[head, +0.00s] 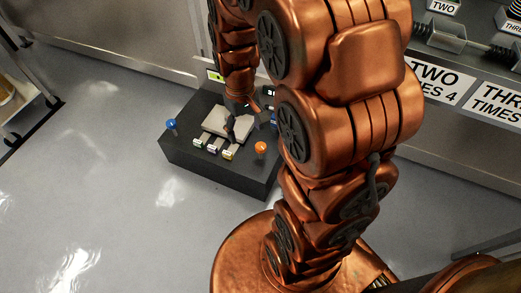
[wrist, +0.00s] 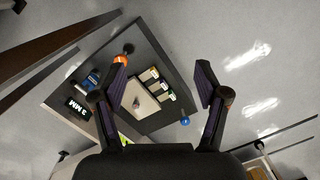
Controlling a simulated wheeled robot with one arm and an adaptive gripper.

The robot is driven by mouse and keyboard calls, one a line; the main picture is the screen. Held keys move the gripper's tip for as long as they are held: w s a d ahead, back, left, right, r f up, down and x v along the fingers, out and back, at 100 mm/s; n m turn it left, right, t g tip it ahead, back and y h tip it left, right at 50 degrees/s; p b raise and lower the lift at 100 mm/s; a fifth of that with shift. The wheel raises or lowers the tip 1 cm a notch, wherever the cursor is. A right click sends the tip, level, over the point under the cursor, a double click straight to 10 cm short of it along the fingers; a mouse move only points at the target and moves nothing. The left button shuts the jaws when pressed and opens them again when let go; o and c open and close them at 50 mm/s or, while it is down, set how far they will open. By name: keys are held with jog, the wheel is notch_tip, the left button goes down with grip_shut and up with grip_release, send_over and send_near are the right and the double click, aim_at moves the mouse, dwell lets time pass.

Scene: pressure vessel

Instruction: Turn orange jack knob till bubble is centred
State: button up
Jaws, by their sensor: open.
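The orange jack knob (head: 261,147) stands at the near right corner of a black block (head: 205,165) on the floor. In the wrist view the orange knob (wrist: 121,59) shows just beyond the tip of the left finger, not between the fingers. My gripper (wrist: 160,72) is open and empty, pointing down over the block. In the head view my gripper (head: 240,122) hangs over the light grey plate (head: 222,124) on the block, left of and behind the orange knob. I cannot make out a bubble in either view.
Several small coloured labelled pieces (head: 212,149) lie before the plate. A wall bench (head: 120,45) runs behind.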

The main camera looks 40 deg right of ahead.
jog(key=w+d+f+b, duration=0.2)
jog(key=w+d+f, duration=0.15)
jog(key=f, duration=0.25)
jog(key=w+d+f+b, duration=0.2)
jog(key=w+d+f, duration=0.15)
jog(key=f, duration=0.25)
jog(key=t+b, duration=0.2)
jog(key=b, duration=0.2)
send_over(261, 146)
notch_tip(261, 146, down, 14)
jog(key=shift+a+r, duration=0.1)
jog(key=shift+f+b, duration=1.35)
jog(key=shift+f, duration=2.65)
jog(key=shift+r, duration=0.1)
jog(key=c, duration=1.2)
